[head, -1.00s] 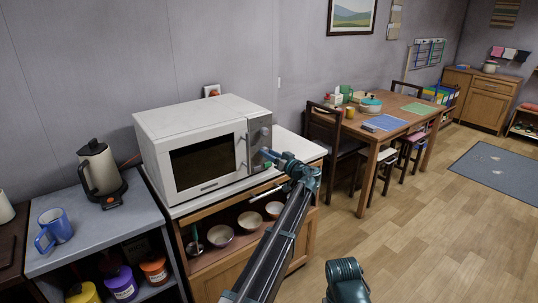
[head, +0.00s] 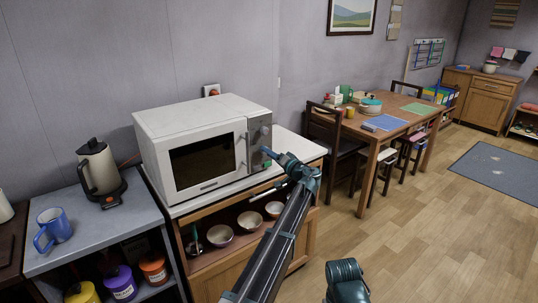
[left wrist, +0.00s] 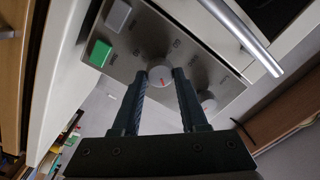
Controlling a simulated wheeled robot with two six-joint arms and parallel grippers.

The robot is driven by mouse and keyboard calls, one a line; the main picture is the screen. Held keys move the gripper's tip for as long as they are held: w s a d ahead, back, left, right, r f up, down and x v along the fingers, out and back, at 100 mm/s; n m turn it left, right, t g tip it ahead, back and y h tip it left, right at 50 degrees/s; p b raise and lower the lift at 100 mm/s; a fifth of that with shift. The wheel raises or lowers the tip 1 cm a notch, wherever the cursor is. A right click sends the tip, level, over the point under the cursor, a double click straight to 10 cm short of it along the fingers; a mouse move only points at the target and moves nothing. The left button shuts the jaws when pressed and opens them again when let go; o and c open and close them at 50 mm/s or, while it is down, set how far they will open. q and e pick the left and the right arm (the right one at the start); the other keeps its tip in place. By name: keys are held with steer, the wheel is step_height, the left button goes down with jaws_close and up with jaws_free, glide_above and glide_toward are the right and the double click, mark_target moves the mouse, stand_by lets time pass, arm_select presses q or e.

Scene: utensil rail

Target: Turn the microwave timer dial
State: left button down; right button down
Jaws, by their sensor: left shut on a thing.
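The white microwave (head: 195,145) stands on a white-topped cabinet, with its door shut. Its grey control panel (head: 257,142) has two round dials, a green button (left wrist: 100,52) and a grey button (left wrist: 117,15). My left gripper (head: 268,154) reaches the panel from the front right. In the left wrist view its two fingers are shut on the lower dial (left wrist: 160,75), a pale knob with a red mark, the one nearer the green button. The upper dial (left wrist: 208,103) is free; it also shows in the head view (head: 265,130). I cannot read the labels.
The microwave door handle (left wrist: 245,35) runs close beside the panel. Bowls (head: 249,221) sit on the shelf below. A kettle (head: 99,170) and a blue mug (head: 53,229) stand on the left counter. Open floor (head: 420,235) lies to the right.

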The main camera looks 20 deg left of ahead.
arm_select(q)
steer(key=shift+m, duration=1)
steer(key=shift+c, duration=2.2)
jaws_free()
steer(key=v, duration=1.4)
steer(key=shift+a+f, duration=0.1)
steer(key=shift+f, duration=0.05)
